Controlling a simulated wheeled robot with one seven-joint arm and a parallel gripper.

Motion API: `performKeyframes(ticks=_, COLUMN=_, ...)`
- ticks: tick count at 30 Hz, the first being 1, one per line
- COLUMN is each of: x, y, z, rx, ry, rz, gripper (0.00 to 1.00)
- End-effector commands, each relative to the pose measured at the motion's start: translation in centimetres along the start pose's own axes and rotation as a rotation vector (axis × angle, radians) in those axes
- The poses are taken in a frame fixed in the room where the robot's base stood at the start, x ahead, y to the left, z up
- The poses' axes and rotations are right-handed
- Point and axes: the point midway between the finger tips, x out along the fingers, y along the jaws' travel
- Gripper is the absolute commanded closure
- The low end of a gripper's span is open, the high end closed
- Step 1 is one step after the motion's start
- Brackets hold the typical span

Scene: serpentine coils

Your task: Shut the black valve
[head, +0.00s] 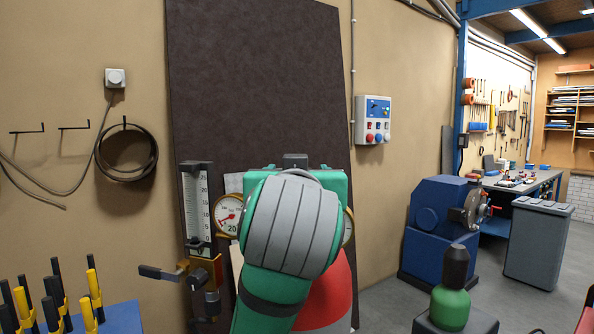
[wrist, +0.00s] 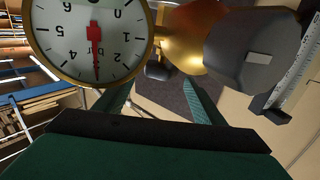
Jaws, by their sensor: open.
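A large dark grey knob (wrist: 258,55) sits on a brass body (wrist: 185,40) in the wrist view; it looks like the black valve, but I cannot be sure. In the head view my arm hides that area. A black lever (head: 160,272) on a brass fitting also shows at the lower left in the head view. My gripper (wrist: 157,88) is open and empty, its two green fingers apart. The knob lies beyond and to the right of the fingers in the wrist view. The fingers do not visibly touch it.
A dial gauge (wrist: 92,38) is close by the left finger in the wrist view. A scaled flowmeter (head: 198,205) and another gauge (head: 229,215) stand left of my arm, before a dark panel (head: 260,90). A red cylinder (head: 335,295) is partly behind my arm.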

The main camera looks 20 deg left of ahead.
Motion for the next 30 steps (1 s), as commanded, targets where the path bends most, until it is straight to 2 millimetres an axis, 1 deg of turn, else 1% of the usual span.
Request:
performKeyframes(ticks=1, x=0.8, y=-0.1, z=0.1, rx=-0.001, ry=-0.002, rz=-0.002, gripper=0.37)
performKeyframes(ticks=3, x=1.6, y=-0.1, z=0.0, rx=-0.001, ry=-0.001, rz=-0.001, gripper=0.37)
performKeyframes(ticks=7, x=2.7, y=0.0, z=0.0, rx=0.0, ry=0.0, rz=-0.001, gripper=0.37)
performKeyframes(ticks=12, x=3.2, y=0.0, z=0.0, rx=0.0, ry=0.001, rz=0.0, gripper=0.37)
performKeyframes(ticks=18, x=3.2, y=0.0, z=0.0, rx=0.0, ry=0.001, rz=0.0, gripper=0.37)
performKeyframes(ticks=19, x=3.2, y=0.0, z=0.0, rx=-0.001, ry=0.001, rz=0.0, gripper=0.42)
performKeyframes(ticks=20, x=3.2, y=0.0, z=0.0, rx=-0.001, ry=0.001, rz=0.0, gripper=0.49)
performKeyframes(ticks=21, x=3.2, y=-0.1, z=0.0, rx=-0.001, ry=0.001, rz=-0.001, gripper=0.58)
performKeyframes(ticks=23, x=3.2, y=-0.1, z=0.0, rx=-0.001, ry=0.001, rz=-0.001, gripper=0.73)
performKeyframes(ticks=24, x=3.2, y=-0.1, z=0.0, rx=-0.001, ry=0.001, rz=-0.001, gripper=0.78)
performKeyframes(ticks=30, x=3.2, y=-0.1, z=0.0, rx=-0.002, ry=0.001, rz=0.008, gripper=0.78)
